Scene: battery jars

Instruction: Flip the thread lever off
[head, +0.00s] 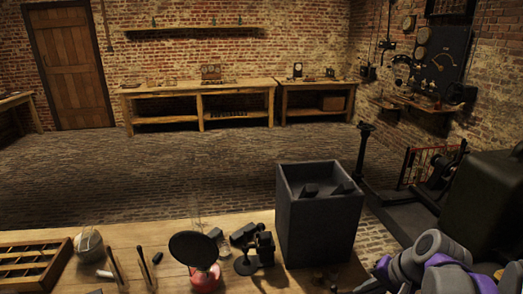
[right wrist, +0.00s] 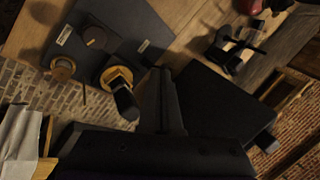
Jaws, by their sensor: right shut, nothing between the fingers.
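In the right wrist view a dark panel (right wrist: 125,28) carries a black round knob (right wrist: 95,37), a brass knob (right wrist: 62,68) and a square brass mount with a black handle (right wrist: 124,101) sticking out from it. This handle looks like the lever, but the small labels are too small to read, so I cannot tell if it is the thread lever. My right gripper (right wrist: 160,98) is shut and empty, its fingers just to the right of the handle; I cannot tell whether they touch. My left gripper is not in view.
In the head view a tall dark open box (head: 320,222) stands on the wooden bench (head: 150,235). Left of it are a small black stand (head: 247,262), a red-based piece with a black disc (head: 205,277) and a compartmented wooden tray (head: 30,262). Open floor lies beyond.

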